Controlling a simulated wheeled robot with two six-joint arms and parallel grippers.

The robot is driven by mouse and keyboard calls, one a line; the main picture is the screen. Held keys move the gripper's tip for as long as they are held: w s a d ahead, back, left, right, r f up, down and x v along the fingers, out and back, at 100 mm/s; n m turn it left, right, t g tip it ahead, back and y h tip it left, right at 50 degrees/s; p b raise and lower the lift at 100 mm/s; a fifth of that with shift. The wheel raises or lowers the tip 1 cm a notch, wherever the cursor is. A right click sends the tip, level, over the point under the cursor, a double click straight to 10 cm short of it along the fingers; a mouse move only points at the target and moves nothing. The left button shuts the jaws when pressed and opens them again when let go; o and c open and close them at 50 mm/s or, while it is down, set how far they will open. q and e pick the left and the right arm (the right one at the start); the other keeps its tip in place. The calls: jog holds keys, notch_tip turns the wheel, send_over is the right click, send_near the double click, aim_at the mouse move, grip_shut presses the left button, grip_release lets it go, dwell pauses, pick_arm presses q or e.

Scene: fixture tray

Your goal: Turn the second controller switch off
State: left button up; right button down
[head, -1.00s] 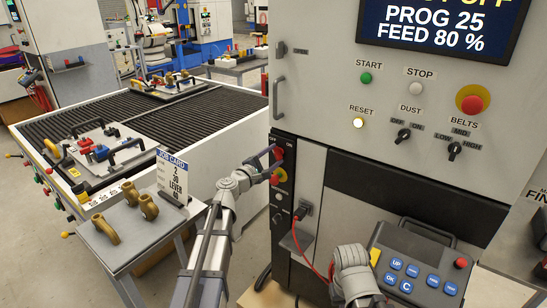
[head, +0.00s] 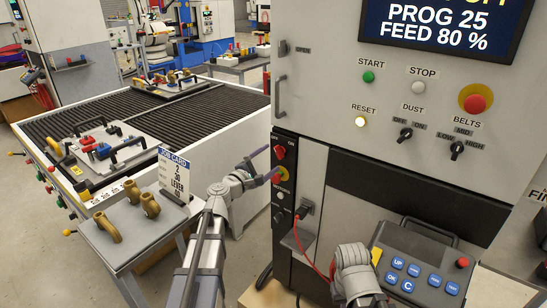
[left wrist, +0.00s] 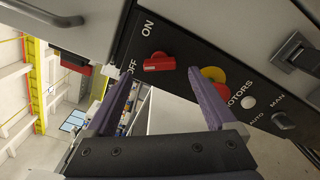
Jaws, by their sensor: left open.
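A red rotary switch (head: 280,152) with OFF and ON labels sits on the black panel of the machine cabinet. It shows closer in the left wrist view (left wrist: 159,63), where its handle lies roughly level, its left end towards the OFF label. My left gripper (head: 268,164) is open in front of this panel, its fingers apart and nothing between them. In the left wrist view the fingertips (left wrist: 160,82) lie below and either side of the switch, seemingly clear of it. My right arm shows by the pendant; its fingers are hidden.
A red and yellow stop button (left wrist: 213,82) sits close to the switch by a MOTORS label. DUST (head: 405,134) and BELTS (head: 457,150) knobs are higher on the cabinet. A button pendant (head: 418,270) stands lower right. A job card (head: 174,173) and fixture table stand left.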

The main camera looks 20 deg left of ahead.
pick_arm(q)
jog(key=v, duration=0.4)
jog(key=s+d+f+m+g, duration=1)
jog(key=d+f+m, duration=0.3)
jog(key=d+f, duration=0.1)
jog(key=s+a+f+m+g+y, duration=0.4)
jog(key=s+f+m+g+y, duration=0.3)
jog(key=s, duration=0.5)
jog(key=s+d+r+m+p, duration=0.4)
jog(key=s+d+p, duration=0.1)
jog(key=d, duration=0.5)
jog(key=shift+s+r+y, duration=0.3)
jog(key=shift+s+r, duration=0.05)
jog(key=shift+s, duration=0.25)
